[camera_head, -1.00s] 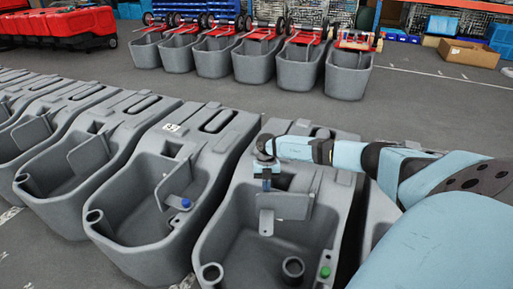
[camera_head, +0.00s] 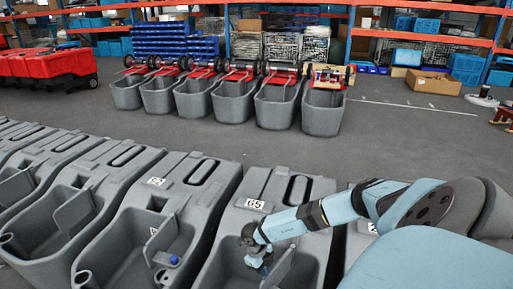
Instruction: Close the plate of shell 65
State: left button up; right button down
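Shell 65 is the grey tank with the white "65" label (camera_head: 255,204) on its top, at the lower middle. Its grey plate (camera_head: 280,268) stands up at an angle in the tank's opening, seen partly from the side. My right arm comes in from the right across the tank. My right gripper (camera_head: 260,266) points down at the plate's left side, close to it; I cannot tell whether they touch. Its fingers are small and partly hidden, so their opening is unclear. The front of shell 65 is below the picture edge. My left gripper is not in view.
A neighbouring grey tank (camera_head: 198,185) stands close on the left, with its own raised plate (camera_head: 160,240) and a blue cap (camera_head: 174,260). More tanks continue left. Across a clear floor (camera_head: 390,135) stand several tanks with red frames (camera_head: 322,105) and shelving.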

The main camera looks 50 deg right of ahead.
aim_at(272, 275)
jog(key=s+n+p, duration=0.1)
jog(key=s+n, duration=0.1)
jog(key=s, duration=0.1)
jog(key=shift+s+r+h+p, duration=0.1)
jog(key=shift+s+h+p, duration=0.15)
jog(key=shift+h+p, duration=0.1)
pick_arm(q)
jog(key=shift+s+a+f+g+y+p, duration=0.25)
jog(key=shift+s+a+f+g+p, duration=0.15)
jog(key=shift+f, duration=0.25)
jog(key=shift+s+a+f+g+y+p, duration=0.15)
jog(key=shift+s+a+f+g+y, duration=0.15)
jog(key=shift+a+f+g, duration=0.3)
pick_arm(e)
jog(key=shift+s+d+n, duration=0.2)
jog(key=shift+s+n, duration=0.8)
jog(key=shift+s, duration=0.1)
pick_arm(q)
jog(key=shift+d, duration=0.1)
